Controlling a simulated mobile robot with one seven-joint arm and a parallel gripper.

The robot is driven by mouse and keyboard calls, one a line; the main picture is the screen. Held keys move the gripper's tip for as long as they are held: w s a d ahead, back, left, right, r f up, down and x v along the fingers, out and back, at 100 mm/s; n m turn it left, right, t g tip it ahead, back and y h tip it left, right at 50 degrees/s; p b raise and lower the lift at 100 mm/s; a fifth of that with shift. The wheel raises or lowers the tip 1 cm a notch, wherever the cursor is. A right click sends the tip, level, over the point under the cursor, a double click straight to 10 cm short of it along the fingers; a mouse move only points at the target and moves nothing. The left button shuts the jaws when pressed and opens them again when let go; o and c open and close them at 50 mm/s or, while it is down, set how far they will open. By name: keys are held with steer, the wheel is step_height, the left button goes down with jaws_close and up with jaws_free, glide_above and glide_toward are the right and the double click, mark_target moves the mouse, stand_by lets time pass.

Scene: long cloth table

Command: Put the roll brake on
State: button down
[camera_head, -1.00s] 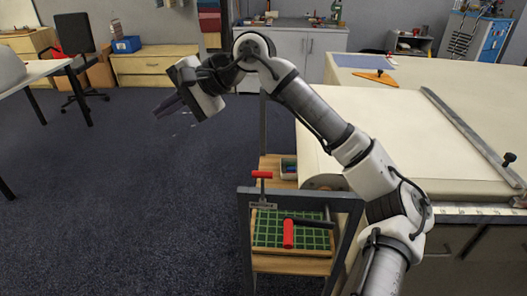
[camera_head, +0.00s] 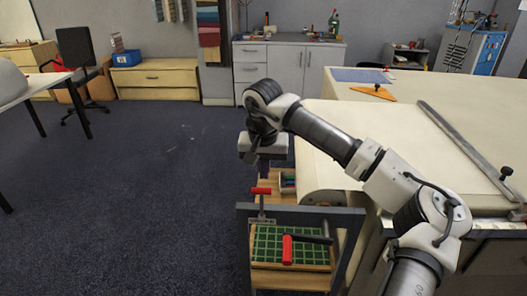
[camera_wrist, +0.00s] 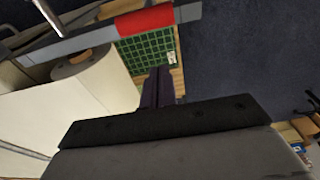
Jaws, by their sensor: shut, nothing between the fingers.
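My gripper (camera_head: 264,166) points down beside the end of the cloth table, shut and empty. In the wrist view its dark fingers (camera_wrist: 158,75) lie together over the green mat area. A red T-shaped handle (camera_head: 261,191) stands on a post at the left of the dark frame (camera_head: 300,212), just below the fingers in the head view. A second red grip (camera_head: 287,250) on a dark bar (camera_head: 312,240) shows in front of the green mat. The cloth roll (camera_head: 325,198) lies behind the frame.
The green gridded mat (camera_head: 268,243) lies on a wooden shelf within the frame. A small box (camera_head: 288,181) stands on the shelf behind. The cloth table (camera_head: 395,130) with a long metal rail (camera_head: 465,150) fills the right. The floor (camera_head: 130,200) at left is clear.

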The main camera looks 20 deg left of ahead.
mark_target(262, 205)
steer(key=shift+s+d+p, duration=0.25)
steer(key=shift+s+p, duration=0.1)
steer(key=shift+s, duration=0.6)
steer(key=shift+s+d+p, duration=0.25)
steer(key=shift+s+p, duration=0.05)
steer(key=shift+s, duration=0.6)
steer(key=shift+f, duration=0.1)
